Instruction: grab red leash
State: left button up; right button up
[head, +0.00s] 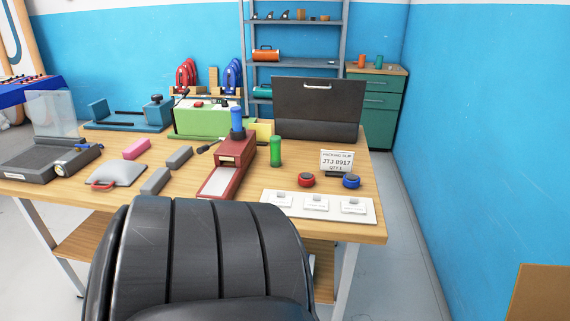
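A small red coil-like round item (306,180) lies on the right part of the wooden workbench, beside a similar blue one (351,181). Red loops (187,76) also hang on a rack at the back of the bench, left of blue loops (232,75). I cannot tell for certain which red item is the leash. Neither of my grippers shows in the head view.
The wooden bench (374,229) holds a white card board (320,206), packing slip sign (336,161), green cylinder (276,151), dark red fixture (236,152) and black case (318,107). A dark ribbed shape, possibly mine, hides the bench's front middle. Floor at right (410,250) is clear.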

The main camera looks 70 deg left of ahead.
aim_at(305, 179)
jog(key=j+u, duration=0.1)
jog(key=u, duration=0.3)
jog(key=j+u, duration=0.1)
jog(key=u, duration=0.35)
jog(key=j+u, duration=0.1)
jog(key=u, duration=0.75)
jog(key=i+j+u, duration=0.1)
jog(key=u, duration=0.3)
